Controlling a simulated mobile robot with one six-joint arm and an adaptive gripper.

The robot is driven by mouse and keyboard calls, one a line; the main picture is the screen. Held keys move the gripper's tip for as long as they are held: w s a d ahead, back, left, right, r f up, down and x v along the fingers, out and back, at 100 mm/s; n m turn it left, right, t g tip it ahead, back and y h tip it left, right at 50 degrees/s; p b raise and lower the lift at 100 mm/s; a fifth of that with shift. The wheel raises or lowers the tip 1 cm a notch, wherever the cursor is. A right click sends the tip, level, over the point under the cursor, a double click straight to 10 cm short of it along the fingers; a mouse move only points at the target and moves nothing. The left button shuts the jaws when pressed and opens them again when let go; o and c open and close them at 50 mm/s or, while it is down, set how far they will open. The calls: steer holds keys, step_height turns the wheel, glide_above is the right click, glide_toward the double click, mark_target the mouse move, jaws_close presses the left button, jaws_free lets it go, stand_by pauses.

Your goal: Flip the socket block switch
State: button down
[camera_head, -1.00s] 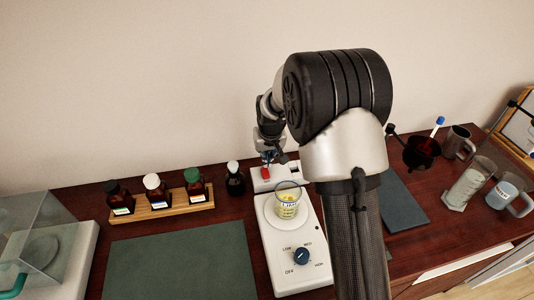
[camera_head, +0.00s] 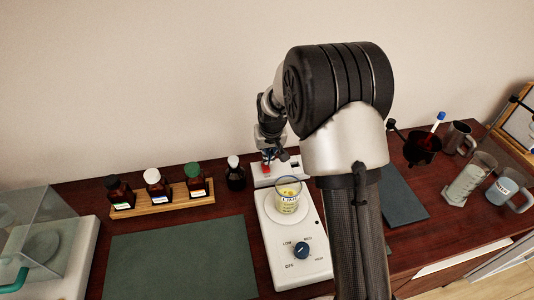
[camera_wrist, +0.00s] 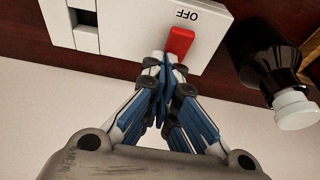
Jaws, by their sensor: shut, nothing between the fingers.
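The white socket block (camera_head: 288,170) stands at the back of the bench against the wall, behind the stirrer. In the wrist view, the block (camera_wrist: 130,35) fills the upper left and carries a red rocker switch (camera_wrist: 180,43) with "OFF" printed beside it. My gripper (camera_wrist: 165,62) is shut and empty, its blue-padded fingertips at the switch's lower edge; I cannot tell whether they touch it.
A dark bottle with a white cap (camera_wrist: 270,62) stands close beside the block. The white stirrer (camera_head: 293,240) with a beaker (camera_head: 287,196) stands in front. A wooden rack (camera_head: 162,201) of bottles is left. A dark mat (camera_head: 185,260) lies front left.

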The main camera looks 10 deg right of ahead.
mark_target(270, 170)
steer(key=shift+s+r, duration=0.2)
steer(key=shift+s, duration=0.1)
steer(key=v, duration=1.2)
steer(key=shift+w, duration=0.1)
